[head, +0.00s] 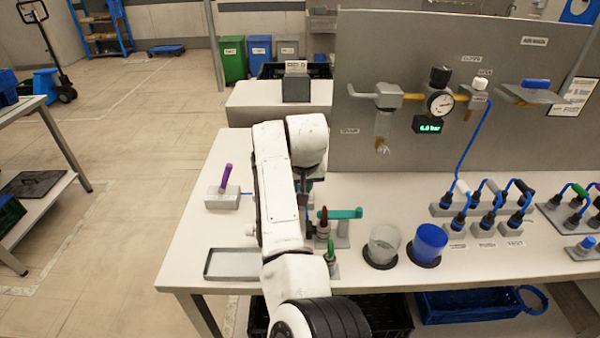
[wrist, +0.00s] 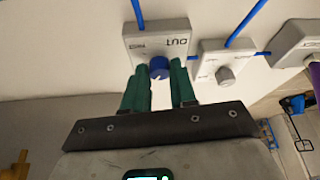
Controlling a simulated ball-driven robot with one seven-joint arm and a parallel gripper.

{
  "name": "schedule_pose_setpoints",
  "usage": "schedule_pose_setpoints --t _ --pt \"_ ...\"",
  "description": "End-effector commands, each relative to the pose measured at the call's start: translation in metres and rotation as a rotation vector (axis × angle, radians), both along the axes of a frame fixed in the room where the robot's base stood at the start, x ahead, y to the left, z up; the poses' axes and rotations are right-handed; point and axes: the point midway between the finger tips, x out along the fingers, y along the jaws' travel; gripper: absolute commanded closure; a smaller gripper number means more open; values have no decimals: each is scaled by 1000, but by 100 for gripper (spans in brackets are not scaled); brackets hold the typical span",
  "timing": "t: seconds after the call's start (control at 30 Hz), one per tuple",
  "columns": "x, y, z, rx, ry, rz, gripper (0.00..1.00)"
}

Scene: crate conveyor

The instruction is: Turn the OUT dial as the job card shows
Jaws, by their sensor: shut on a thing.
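The OUT dial (wrist: 159,69) is a round blue knob on a small grey box (wrist: 141,43) in the wrist view; the box's lettering appears upside down. My gripper (wrist: 158,66) has green fingers, one on each side of the knob, and is shut on it. The dial's exact setting is too small to read. In the head view my arm hides the dial and my gripper. A printed sheet (head: 573,94) hangs on the grey panel at the right; its text is unreadable, and I cannot tell if it is the job card.
A second grey box with a pale knob (wrist: 225,72) stands right beside the dial box, with blue hoses. On the bench are an empty tray (head: 232,264), a purple-handled switch (head: 226,180), a teal lever (head: 345,213), and clear (head: 384,245) and blue (head: 428,243) cups.

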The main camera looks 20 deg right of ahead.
Motion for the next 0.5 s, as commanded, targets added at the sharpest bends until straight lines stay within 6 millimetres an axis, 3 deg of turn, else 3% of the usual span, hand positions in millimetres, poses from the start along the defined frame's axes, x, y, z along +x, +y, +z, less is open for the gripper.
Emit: schedule_pose_setpoints --t 0.03,0.5 --pt "-1 -3 7 -2 3 43 100" --pt "0 -5 3 0 1 453 100"
